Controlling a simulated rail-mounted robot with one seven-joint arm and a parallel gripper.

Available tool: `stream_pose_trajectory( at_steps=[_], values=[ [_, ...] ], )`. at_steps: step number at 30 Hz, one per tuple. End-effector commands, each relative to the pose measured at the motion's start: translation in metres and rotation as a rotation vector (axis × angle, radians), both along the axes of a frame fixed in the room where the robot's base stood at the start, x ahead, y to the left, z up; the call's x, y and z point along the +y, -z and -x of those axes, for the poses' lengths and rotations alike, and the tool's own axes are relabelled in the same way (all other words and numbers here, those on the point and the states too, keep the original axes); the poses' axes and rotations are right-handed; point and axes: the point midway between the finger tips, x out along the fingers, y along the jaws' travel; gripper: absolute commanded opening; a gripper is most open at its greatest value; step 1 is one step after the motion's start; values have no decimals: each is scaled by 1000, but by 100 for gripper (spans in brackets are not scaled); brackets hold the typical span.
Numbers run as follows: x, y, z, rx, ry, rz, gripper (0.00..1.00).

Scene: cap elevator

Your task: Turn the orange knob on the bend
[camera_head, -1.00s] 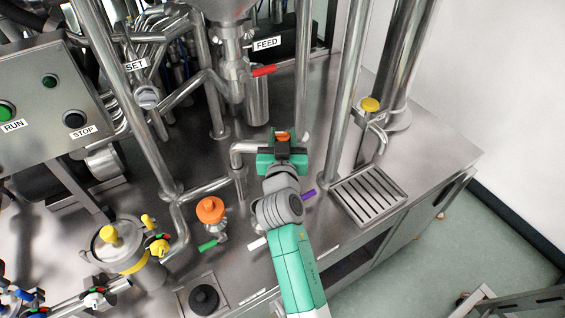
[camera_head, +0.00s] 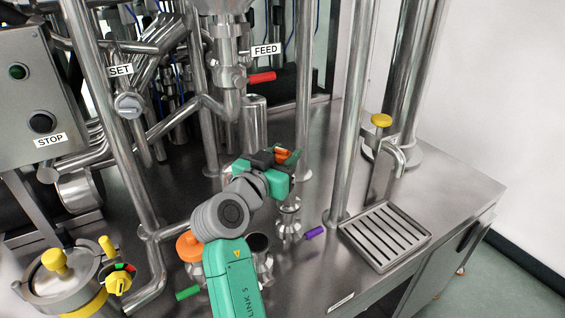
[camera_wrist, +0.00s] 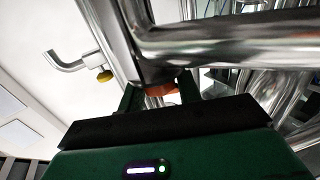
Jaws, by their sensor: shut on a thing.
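The orange knob on the bend (camera_head: 284,155) shows as a small orange piece at the fingers of my gripper (camera_head: 277,160). My gripper is shut on it, and the jaws cover much of it. In the wrist view the orange knob (camera_wrist: 161,90) sits between the dark green fingers, just below a shiny steel pipe (camera_wrist: 220,45). My arm hides most of the bend in the head view. A second, larger orange knob (camera_head: 189,246) stands to the left of my arm, apart from the gripper.
A purple handle (camera_head: 314,232) and a slotted drain tray (camera_head: 385,236) lie to the right. A steel post (camera_head: 352,110) rises close by on that side. A red FEED handle (camera_head: 262,77) is behind. A green handle (camera_head: 187,293) and yellow-topped pot (camera_head: 55,280) are at left.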

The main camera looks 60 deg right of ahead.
Motion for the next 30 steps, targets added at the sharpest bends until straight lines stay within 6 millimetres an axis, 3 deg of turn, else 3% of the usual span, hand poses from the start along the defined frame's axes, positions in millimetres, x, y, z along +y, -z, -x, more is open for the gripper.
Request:
stream_pose_trajectory(
  at_steps=[12,13,15,23,26,30],
  values=[
    [-1,0,2,1,9,-1,11],
    [-1,0,2,1,9,-1,40],
    [-1,0,2,1,8,-1,53],
    [0,0,0,1,6,0,53],
    [12,-2,-1,2,4,0,53],
    [41,-3,-3,2,4,0,53]
  ],
)
